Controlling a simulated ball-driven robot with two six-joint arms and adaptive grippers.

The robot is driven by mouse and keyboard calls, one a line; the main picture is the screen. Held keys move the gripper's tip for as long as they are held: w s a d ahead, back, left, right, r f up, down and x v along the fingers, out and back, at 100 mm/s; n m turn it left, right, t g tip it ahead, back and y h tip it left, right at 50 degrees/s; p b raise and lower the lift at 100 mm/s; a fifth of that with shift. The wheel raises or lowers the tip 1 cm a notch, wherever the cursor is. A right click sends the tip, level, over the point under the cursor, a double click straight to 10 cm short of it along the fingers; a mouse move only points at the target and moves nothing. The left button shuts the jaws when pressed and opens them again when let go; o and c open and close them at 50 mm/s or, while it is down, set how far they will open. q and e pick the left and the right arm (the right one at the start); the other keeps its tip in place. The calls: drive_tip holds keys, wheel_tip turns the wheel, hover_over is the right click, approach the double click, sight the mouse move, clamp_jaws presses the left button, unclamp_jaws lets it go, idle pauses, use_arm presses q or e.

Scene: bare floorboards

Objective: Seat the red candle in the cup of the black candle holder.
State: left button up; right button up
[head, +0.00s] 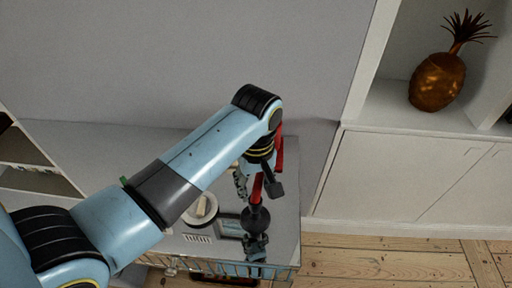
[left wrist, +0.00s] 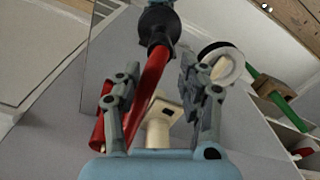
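The red candle (head: 257,188) stands over the black candle holder (head: 257,218) on the grey tabletop. In the left wrist view, the red candle (left wrist: 151,82) runs between my fingers, and its far end meets the black holder's cup (left wrist: 157,25). I cannot tell how deep it sits. My left gripper (head: 264,186) is around the candle, beside its shaft. In the left wrist view, my left gripper (left wrist: 160,82) has its fingers apart, with a gap between the candle and the right finger.
Another red piece (head: 280,150) shows behind my left arm. A white dish (head: 200,217) with a cream item, and a dark frame (head: 230,226), lie left of the holder. A white cabinet (head: 410,180) stands right; shelves (head: 35,165) stand left.

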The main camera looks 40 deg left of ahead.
use_arm(q)
wheel_tip(320, 180, up, 12)
drive_tip(key=b, duration=0.1)
drive_tip(key=shift+r, duration=0.15)
idle(0.3)
drive_tip(key=shift+w, duration=0.1)
idle(0.4)
